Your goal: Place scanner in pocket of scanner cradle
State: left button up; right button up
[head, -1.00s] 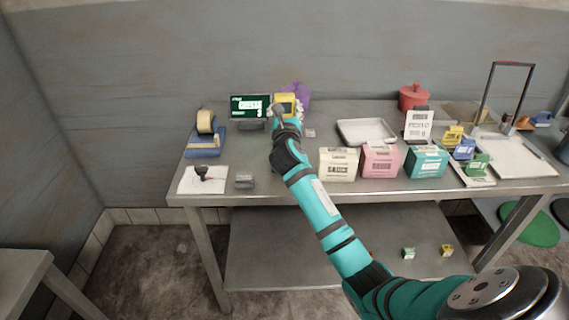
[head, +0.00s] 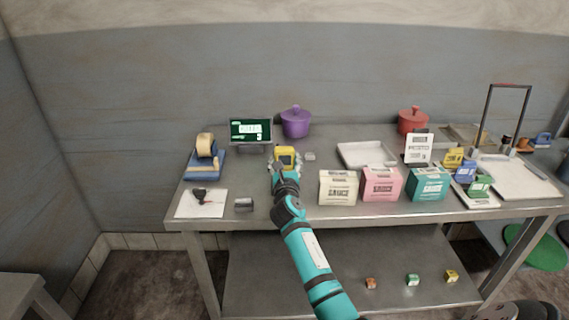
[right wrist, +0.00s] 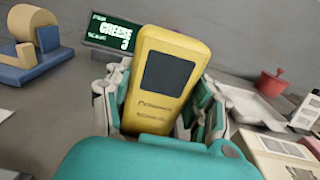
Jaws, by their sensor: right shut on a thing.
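The scanner (head: 285,155), a yellow handheld device with a dark screen, is held upright in my right gripper (head: 284,166) above the table's left half. In the right wrist view the scanner (right wrist: 168,80) leans slightly, with the fingers of the right gripper (right wrist: 165,110) closed on both sides of it. A small grey block (head: 244,204) at the table's front left may be the scanner cradle; its pocket is too small to make out. My left gripper is not in view.
A display reading "CHEESE 3" (head: 250,130) and a purple pot (head: 296,123) stand behind the gripper. A tape dispenser (head: 205,158) and a white sheet with a dark tool (head: 202,203) are at left. Cream (head: 338,188), pink (head: 382,186) and teal (head: 428,184) boxes stand right.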

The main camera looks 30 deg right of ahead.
jog(key=o, duration=1.3)
jog(key=shift+s+a, duration=0.1)
jog(key=v, duration=1.1)
jog(key=shift+s+a, duration=0.25)
jog(key=shift+s, duration=0.1)
